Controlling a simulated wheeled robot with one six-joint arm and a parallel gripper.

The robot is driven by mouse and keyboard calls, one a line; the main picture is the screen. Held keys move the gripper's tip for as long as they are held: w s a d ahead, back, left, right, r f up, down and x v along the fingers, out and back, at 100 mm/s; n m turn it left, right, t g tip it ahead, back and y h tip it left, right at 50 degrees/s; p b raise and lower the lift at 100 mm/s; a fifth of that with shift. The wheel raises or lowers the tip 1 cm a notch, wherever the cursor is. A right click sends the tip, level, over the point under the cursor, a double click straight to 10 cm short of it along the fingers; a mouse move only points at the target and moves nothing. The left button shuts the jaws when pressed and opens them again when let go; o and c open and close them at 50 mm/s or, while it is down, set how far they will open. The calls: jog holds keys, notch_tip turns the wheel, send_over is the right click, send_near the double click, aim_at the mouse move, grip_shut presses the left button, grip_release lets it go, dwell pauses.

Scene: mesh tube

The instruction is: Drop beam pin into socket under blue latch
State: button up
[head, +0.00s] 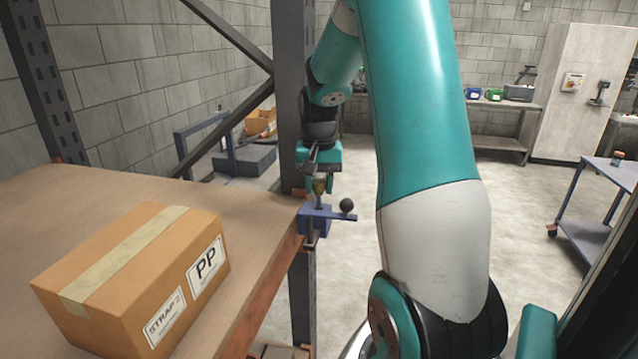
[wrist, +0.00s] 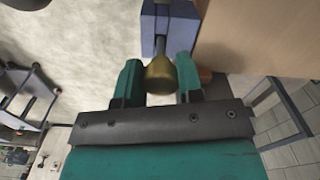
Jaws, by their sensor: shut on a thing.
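The beam pin (wrist: 160,76) has a brass-coloured head and a grey shank. My gripper (wrist: 159,84) is shut on it, with one teal finger on each side of the head. In the head view my gripper (head: 319,182) points down at the table's far right corner, by the upright. The pin's head (head: 319,187) shows just below the fingers, directly above the blue latch (head: 314,219). In the wrist view the shank reaches to the blue latch (wrist: 150,30). The socket is hidden; I cannot tell how deep the shank sits.
The wooden table (head: 256,212) carries a taped cardboard box (head: 130,275) at the front left. A dark steel upright (head: 292,100) stands close behind my gripper. The floor right of the table is open, with a blue trolley (head: 590,205) farther right.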

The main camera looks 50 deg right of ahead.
aim_at(319, 190)
jog(key=shift+f+b, duration=1.35)
jog(key=shift+f, duration=0.7)
jog(key=o, duration=1)
notch_tip(319, 190, up, 18)
jog(key=b, duration=0.2)
jog(key=shift+f+b, duration=0.25)
jog(key=shift+b, duration=0.1)
